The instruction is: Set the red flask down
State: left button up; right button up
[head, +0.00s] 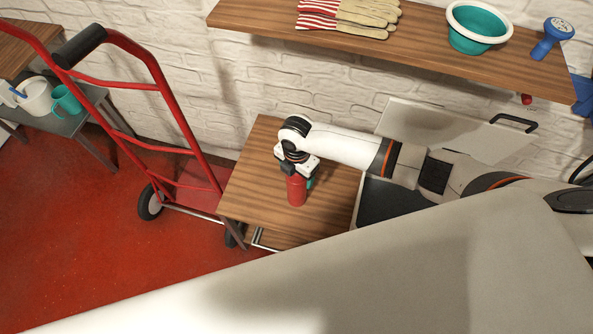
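The red flask (296,191) is upright at the wooden table (262,190), directly below my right gripper (297,172). My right gripper points down with its fingers at the top of the flask and appears shut on it. The fingers hide the flask's top. I cannot tell whether the flask's base touches the tabletop or hangs just above it. My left gripper is not in view.
A small teal thing (309,183) shows partly behind the flask. An open grey box (385,203) with a raised lid is right of it. A red hand truck (165,110) stands left. A shelf (420,43) holds gloves (350,15) and a teal bowl (477,30).

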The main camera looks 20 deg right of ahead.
jog(key=shift+r, duration=0.25)
notch_tip(320, 180, up, 12)
jog(key=shift+f, duration=0.1)
dwell(0.4)
